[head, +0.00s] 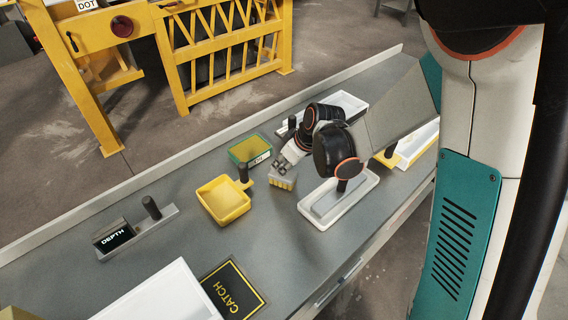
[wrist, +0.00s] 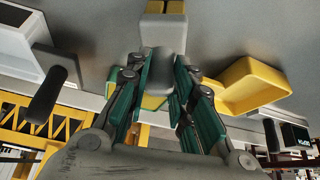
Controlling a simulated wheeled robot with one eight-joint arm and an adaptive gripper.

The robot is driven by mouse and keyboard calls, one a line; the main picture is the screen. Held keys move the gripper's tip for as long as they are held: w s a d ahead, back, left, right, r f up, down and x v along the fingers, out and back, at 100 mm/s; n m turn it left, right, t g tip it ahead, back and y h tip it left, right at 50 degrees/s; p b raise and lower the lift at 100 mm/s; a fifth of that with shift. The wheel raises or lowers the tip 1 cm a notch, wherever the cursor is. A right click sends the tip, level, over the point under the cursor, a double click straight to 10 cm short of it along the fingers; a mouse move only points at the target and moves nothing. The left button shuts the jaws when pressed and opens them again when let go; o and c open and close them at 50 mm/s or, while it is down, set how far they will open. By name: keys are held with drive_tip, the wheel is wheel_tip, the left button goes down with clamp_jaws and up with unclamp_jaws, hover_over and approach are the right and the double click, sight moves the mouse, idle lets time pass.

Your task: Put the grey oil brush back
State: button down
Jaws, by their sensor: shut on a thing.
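The grey oil brush (head: 282,182) has a grey block head with pale yellow bristles and shows just below my gripper (head: 283,166) in the head view. In the wrist view its grey handle (wrist: 158,62) is between the green finger pads of my gripper (wrist: 157,82), which is shut on it. Its yellow and grey head (wrist: 165,8) is cut off by the top edge there. I cannot tell whether the head touches the bench. A green-rimmed tray with yellow inside (head: 236,153) stands just left of and behind my gripper.
A yellow pan (head: 221,208) with a black handle is left of the brush. Another white tray (head: 355,107) stands behind. A DEPTH gauge (head: 113,236) lies far left.

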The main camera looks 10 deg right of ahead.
drive_tip(key=shift+f, duration=0.3)
idle(0.4)
drive_tip(key=c, duration=1.3)
unclamp_jaws()
drive_tip(key=o, duration=0.3)
drive_tip(key=v, duration=1.2)
drive_tip(key=shift+s, duration=0.1)
